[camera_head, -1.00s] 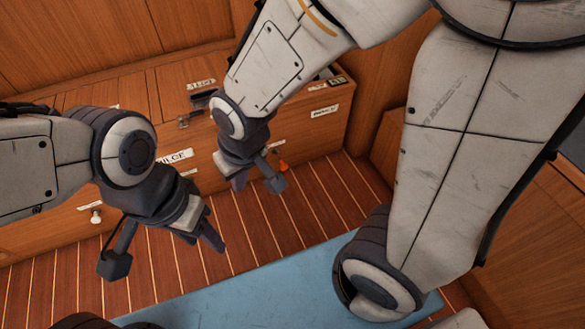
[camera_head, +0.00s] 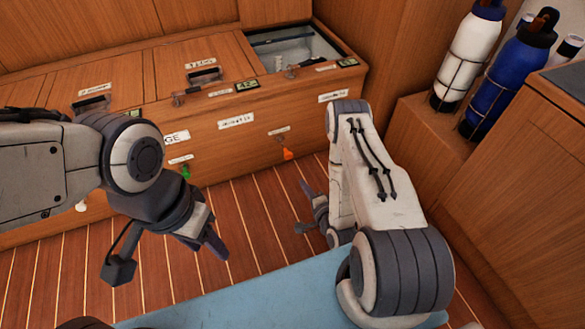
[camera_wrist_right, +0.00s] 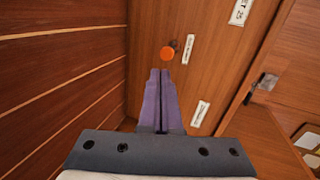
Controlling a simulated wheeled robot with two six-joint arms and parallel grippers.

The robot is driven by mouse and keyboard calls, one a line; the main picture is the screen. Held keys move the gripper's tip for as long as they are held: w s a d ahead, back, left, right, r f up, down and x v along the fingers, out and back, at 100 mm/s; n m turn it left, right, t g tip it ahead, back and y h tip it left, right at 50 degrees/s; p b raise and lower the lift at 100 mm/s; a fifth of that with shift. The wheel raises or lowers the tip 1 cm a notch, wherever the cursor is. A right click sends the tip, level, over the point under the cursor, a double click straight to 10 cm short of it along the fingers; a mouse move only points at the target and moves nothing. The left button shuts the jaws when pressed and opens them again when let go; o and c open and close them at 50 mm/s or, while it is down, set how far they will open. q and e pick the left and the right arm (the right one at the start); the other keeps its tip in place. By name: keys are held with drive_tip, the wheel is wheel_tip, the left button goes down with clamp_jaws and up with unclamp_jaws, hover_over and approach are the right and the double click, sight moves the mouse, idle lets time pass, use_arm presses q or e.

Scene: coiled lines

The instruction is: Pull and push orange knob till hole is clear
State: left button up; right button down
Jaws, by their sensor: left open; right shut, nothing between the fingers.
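The orange knob (camera_head: 288,154) sits low on the front of the wooden locker, below a small label. It also shows in the right wrist view (camera_wrist_right: 167,53), just beyond my closed fingertips and apart from them as far as I can tell. My right gripper (camera_head: 308,190) is shut and empty, near the floor to the right of the knob; its purple fingers (camera_wrist_right: 160,72) point at the knob. My left gripper (camera_head: 224,250) is open and empty over the floor, left of the knob. An open hatch (camera_head: 290,48) at the locker's right shows a pale, glassy inside; its contents are unclear.
A green knob (camera_head: 185,172) and a white knob (camera_head: 82,206) are further left on the locker front. A blue mat (camera_head: 240,300) lies on the striped floor (camera_head: 250,215). White (camera_head: 467,55) and blue (camera_head: 508,75) bottles stand in racks at right.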

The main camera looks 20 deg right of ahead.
drive_tip(key=m+b, duration=0.1)
drive_tip(key=b, duration=0.8)
approach(289, 158)
drive_tip(key=shift+h, duration=0.3)
drive_tip(key=x, duration=0.6)
drive_tip(key=shift+w+a+f, duration=0.15)
drive_tip(key=shift+w+f, duration=0.05)
use_arm(q)
wheel_tip(289, 158, down, 9)
